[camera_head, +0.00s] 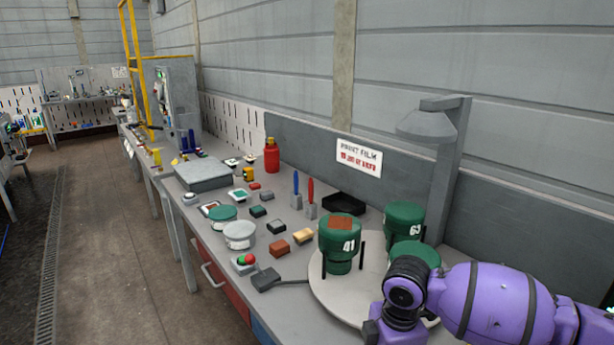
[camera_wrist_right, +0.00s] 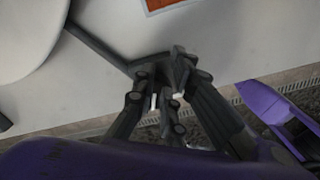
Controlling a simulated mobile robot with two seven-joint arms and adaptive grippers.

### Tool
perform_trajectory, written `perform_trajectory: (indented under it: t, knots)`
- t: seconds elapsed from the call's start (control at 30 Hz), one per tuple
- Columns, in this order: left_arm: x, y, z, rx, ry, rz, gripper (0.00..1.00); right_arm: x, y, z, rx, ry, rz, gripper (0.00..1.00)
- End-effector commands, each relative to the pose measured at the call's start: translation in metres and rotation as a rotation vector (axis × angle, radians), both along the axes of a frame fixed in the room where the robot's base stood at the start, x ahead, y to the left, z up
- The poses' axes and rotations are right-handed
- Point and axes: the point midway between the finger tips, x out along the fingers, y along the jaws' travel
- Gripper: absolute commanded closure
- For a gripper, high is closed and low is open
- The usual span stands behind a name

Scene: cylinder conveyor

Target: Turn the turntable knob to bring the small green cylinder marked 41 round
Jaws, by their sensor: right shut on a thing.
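The pale round turntable (camera_head: 325,290) stands on the bench at the right of the head view. The green cylinder marked 41 (camera_head: 340,242) is upright on its near-left side, with a brown patch on top. The green cylinder marked 63 (camera_head: 404,220) is behind it to the right. Another green cylinder (camera_head: 415,253) is partly hidden by my right arm. In the right wrist view my right gripper (camera_wrist_right: 172,72) is shut on the dark turntable knob, which its fingers mostly hide. A dark bar (camera_wrist_right: 98,46) runs from the knob toward the disc.
A lamp post (camera_head: 447,170) rises behind the turntable. Left of it are a black tray (camera_head: 344,203), blue and red upright tools, several small blocks and a red-green button box (camera_head: 244,262). A dark block with a rod (camera_head: 264,280) lies near the front edge.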

Motion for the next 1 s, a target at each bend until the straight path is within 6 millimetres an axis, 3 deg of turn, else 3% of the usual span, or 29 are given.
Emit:
perform_trajectory:
  t: [0.07,0.5,0.77,1.0]
  knots:
    - [-0.004,0.0,-0.004,0.0,0.01,0.001,0.6,0.0,-0.003,-0.004,-0.006,0.004,-0.011,1.0]
    - [0.002,-0.001,0.001,-0.002,-0.004,0.0,0.6,0.003,-0.003,0.053,-0.006,-0.007,-0.007,1.0]
    - [0.001,-0.001,0.001,-0.002,-0.002,0.001,0.6,0.003,-0.003,0.055,-0.006,-0.008,-0.006,1.0]
    - [-0.013,-0.001,-0.014,-0.003,0.032,0.001,0.6,0.012,-0.009,0.056,-0.026,-0.022,0.006,1.0]
